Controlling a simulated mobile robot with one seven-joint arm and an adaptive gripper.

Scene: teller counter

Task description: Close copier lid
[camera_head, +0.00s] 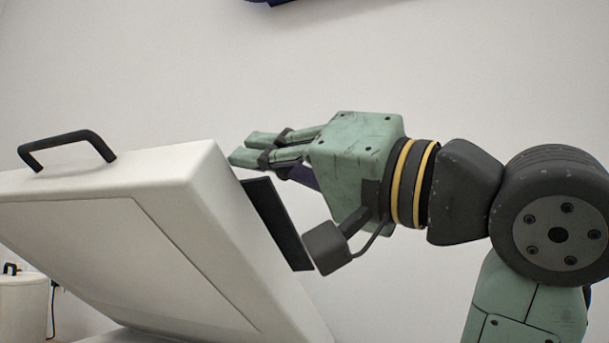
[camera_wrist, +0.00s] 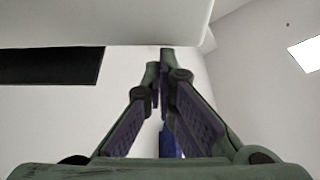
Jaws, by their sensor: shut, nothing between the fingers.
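The white copier lid (camera_head: 105,235) stands tilted open in the head view, with its underside facing me and a black handle (camera_head: 68,146) on its upper left edge. A dark panel (camera_head: 277,224) is on its right side, and a dark panel (camera_wrist: 50,66) also shows in the wrist view. My gripper (camera_head: 240,150) is shut and empty, pointing left at the upper right corner of the lid. In the wrist view my gripper (camera_wrist: 167,56) has its fingertips together near a white edge. I cannot tell whether it touches the lid.
A white container (camera_head: 22,305) with a small dark handle stands at the lower left, a cable beside it. A dark object (camera_head: 290,2) is cut off at the top. A plain pale wall (camera_head: 180,70) lies behind. The space above the lid looks clear.

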